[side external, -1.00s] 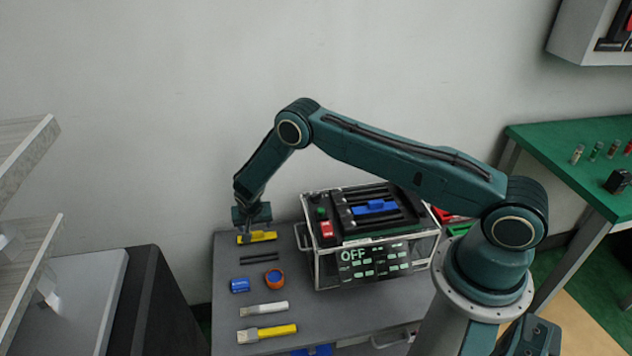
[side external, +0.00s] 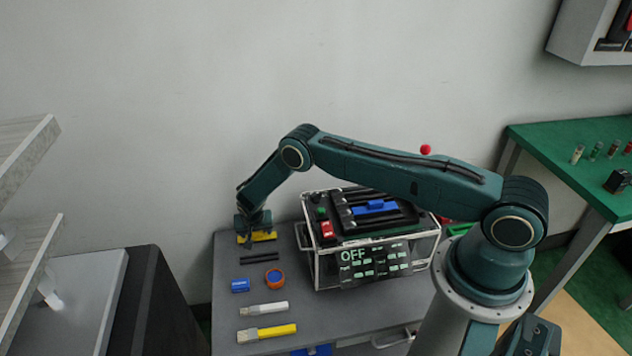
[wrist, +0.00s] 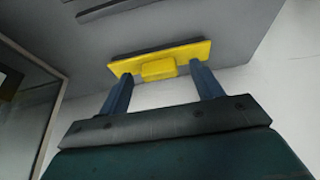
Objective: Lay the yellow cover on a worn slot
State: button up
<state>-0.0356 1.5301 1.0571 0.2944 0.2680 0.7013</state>
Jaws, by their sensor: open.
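The yellow cover (side external: 263,237) lies on the grey bench near its far left corner. In the wrist view the cover (wrist: 189,52) is a flat yellow plate with a raised yellow block on its middle. My gripper (wrist: 163,77) is open, with one finger on each side of that block and a gap on both sides. In the side view my gripper (side external: 253,233) is low at the cover and hides part of it. The framed machine (side external: 372,250) has dark slots on top with a blue piece (side external: 375,207) across them. I cannot tell which slot is worn.
Dark bars (side external: 258,257), a blue block (side external: 240,285), an orange-rimmed roll (side external: 274,278), a white-handled brush (side external: 264,309) and a yellow-handled brush (side external: 267,333) lie on the bench. The machine reads OFF and carries a red switch (side external: 327,229). A green table (side external: 560,150) stands right.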

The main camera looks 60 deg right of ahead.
aim_at(257, 233)
dwell(0.3)
jog(key=c, duration=1)
jog(key=shift+r, duration=0.1)
jog(key=shift+c, duration=0.2)
notch_tip(257, 233, up, 20)
jog(key=shift+d, duration=0.1)
dwell(0.7)
jog(key=s+d+r, duration=0.4)
jog(key=s+d, duration=0.8)
jog(key=d, duration=0.3)
jog(key=s+d+r, duration=0.1)
jog(key=s+d, duration=0.1)
jog(key=s, duration=0.5)
jog(key=s+d+r, duration=0.2)
jog(key=s+d, duration=0.1)
jog(key=s, duration=0.4)
jog(key=shift+s+d, duration=0.3)
